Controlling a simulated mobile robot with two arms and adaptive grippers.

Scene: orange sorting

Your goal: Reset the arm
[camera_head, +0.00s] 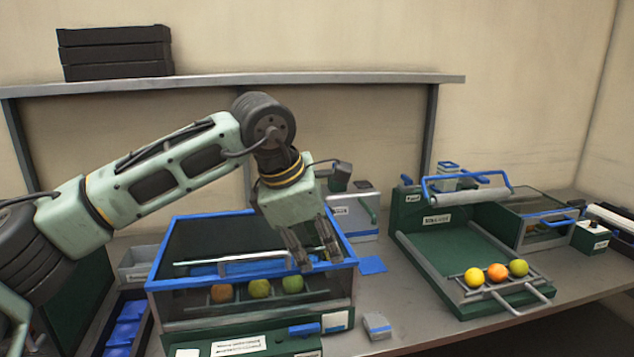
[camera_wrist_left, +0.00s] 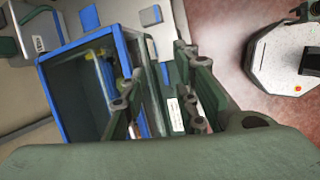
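My left arm reaches in from the left in the head view. Its gripper (camera_head: 316,262) hangs fingers down over the front right part of a blue-rimmed, clear-fronted box (camera_head: 157,276). The two fingers are apart with nothing between them; the left wrist view also shows the spread fingers (camera_wrist_left: 160,112) beside the blue-rimmed box (camera_wrist_left: 42,88). Inside the box sit an orange fruit (camera_head: 222,293) and two green fruits (camera_head: 260,288) (camera_head: 293,284).
A green tray station (camera_head: 440,262) at right holds a yellow (camera_head: 474,277), an orange (camera_head: 497,272) and a yellow-green fruit (camera_head: 518,267) on its front rack. A small grey block (camera_head: 377,326) lies right of the box. A shelf (camera_head: 330,78) with black trays (camera_head: 115,52) runs behind.

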